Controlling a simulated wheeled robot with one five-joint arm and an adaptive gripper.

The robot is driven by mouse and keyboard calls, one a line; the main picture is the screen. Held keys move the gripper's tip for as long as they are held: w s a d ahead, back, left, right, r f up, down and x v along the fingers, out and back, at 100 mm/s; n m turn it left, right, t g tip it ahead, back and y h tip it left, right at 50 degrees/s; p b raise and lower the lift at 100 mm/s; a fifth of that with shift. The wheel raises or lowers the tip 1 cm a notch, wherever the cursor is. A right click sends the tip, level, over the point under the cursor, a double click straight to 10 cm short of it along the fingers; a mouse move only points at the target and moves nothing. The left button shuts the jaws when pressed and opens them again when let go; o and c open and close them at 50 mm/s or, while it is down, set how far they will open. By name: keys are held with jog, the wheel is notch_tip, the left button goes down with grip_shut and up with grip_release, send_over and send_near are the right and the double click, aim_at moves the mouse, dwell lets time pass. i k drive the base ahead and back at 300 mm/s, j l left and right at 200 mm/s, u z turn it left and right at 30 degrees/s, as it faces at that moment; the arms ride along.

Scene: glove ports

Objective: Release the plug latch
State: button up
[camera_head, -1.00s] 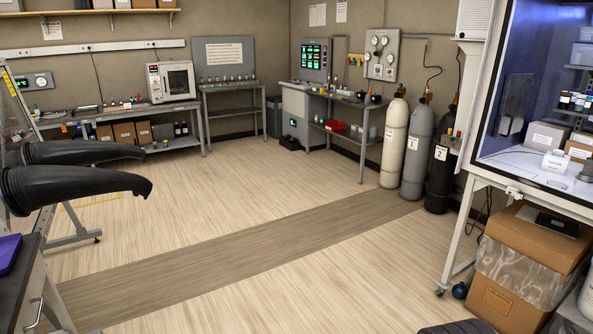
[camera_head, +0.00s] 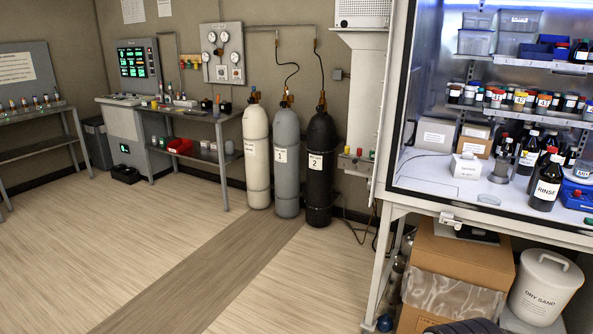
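I cannot make out a plug or a plug latch for sure. A small pale fitting (camera_head: 450,219) sits on the front edge of the lit cabinet (camera_head: 520,225) at the right. It is too small to tell what it is. A small grey box with coloured knobs (camera_head: 354,163) is on the left side of the cabinet, near the gas cylinders.
White, grey and black gas cylinders (camera_head: 319,175) stand by the back wall. Bottles fill the cabinet. A cardboard box (camera_head: 462,258) and a white sand bucket (camera_head: 545,287) are under it. The floor (camera_head: 130,240) at the left and middle is clear.

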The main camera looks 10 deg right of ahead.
aim_at(356, 159)
jog(key=i+j+z, duration=0.35)
jog(key=i, duration=0.15)
jog(key=i+j+z, duration=0.35)
jog(key=i+j, duration=0.05)
jog(key=i, duration=0.1)
